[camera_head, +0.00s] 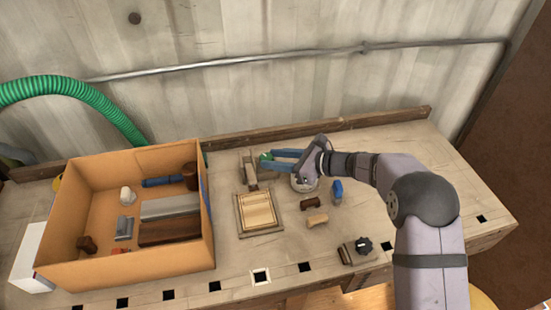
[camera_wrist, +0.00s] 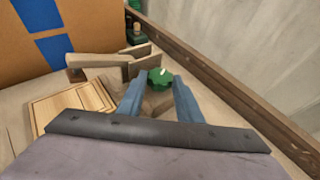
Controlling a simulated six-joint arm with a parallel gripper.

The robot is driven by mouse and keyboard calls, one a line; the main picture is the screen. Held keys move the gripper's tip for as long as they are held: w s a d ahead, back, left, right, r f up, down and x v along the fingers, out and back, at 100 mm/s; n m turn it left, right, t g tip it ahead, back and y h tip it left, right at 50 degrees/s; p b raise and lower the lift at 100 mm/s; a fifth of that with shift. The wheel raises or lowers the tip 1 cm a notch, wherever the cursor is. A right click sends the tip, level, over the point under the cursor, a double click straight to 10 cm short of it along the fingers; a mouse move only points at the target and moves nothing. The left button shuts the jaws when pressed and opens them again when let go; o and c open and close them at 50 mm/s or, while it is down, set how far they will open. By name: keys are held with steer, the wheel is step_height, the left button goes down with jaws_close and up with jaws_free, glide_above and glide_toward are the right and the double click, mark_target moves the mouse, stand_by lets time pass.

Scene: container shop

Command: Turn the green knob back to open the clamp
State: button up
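The green knob (camera_wrist: 160,76) is small and lobed, with a pale mark on top. In the wrist view it lies between the tips of my gripper's two blue fingers (camera_wrist: 159,80). The fingers stand about a knob's width apart; I cannot tell whether they press on it. In the head view my gripper (camera_head: 268,160) reaches left across the bench, its tips at the green knob (camera_head: 264,156). The wooden clamp (camera_head: 249,167) stands beside it, and its jaws (camera_wrist: 120,66) show in the wrist view. The lower part of the clamp is hidden by the fingers.
A wooden tray (camera_head: 240,224) lies in front of the clamp. A cardboard box (camera_head: 180,255) of parts fills the left. Small brown blocks (camera_head: 311,203), a blue item (camera_head: 337,188) and a black-knobbed fixture (camera_head: 364,245) lie to the right. A wooden rail (camera_head: 370,119) runs behind.

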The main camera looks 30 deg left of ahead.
steer(key=shift+w+a+r+n+g, duration=0.1)
steer(key=shift+w+n+g, duration=0.1)
steer(key=shift+n+g, duration=0.35)
steer(key=shift+w+a+n+g+b, duration=0.1)
steer(key=shift+w+n+g+b, duration=0.15)
steer(key=shift+n+g, duration=0.65)
steer(key=shift+g+h, duration=0.3)
steer(key=shift+g, duration=0.05)
steer(key=o, duration=1)
steer(key=shift+s, duration=0.1)
steer(key=shift+o, duration=0.2)
